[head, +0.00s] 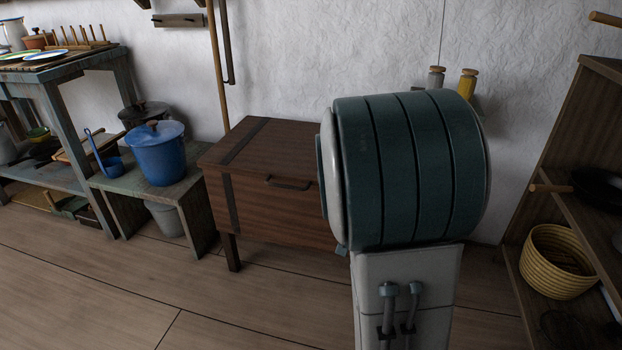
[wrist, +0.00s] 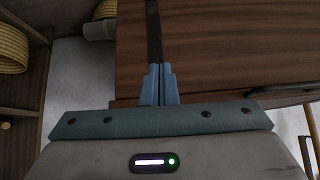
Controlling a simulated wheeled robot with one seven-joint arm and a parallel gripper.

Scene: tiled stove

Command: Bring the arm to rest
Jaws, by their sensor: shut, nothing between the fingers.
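My gripper (wrist: 160,72) shows in the wrist view with its two blue-grey fingers together and nothing between them. Beyond the fingertips is the brown wooden chest (wrist: 240,45), with a dark strap running away from the fingers. I cannot tell how far the fingertips are from the wood. In the head view the chest (head: 262,208) stands against the wall with its lid down and a dark handle on its front. My teal and white arm covers its right part, and I cannot make out the gripper there.
A low bench left of the chest carries a blue lidded pot (head: 158,155). A work table (head: 58,72) with plates is farther left. A shelf at the right holds a yellow basket (head: 556,262). The plank floor (head: 230,310) in front is clear.

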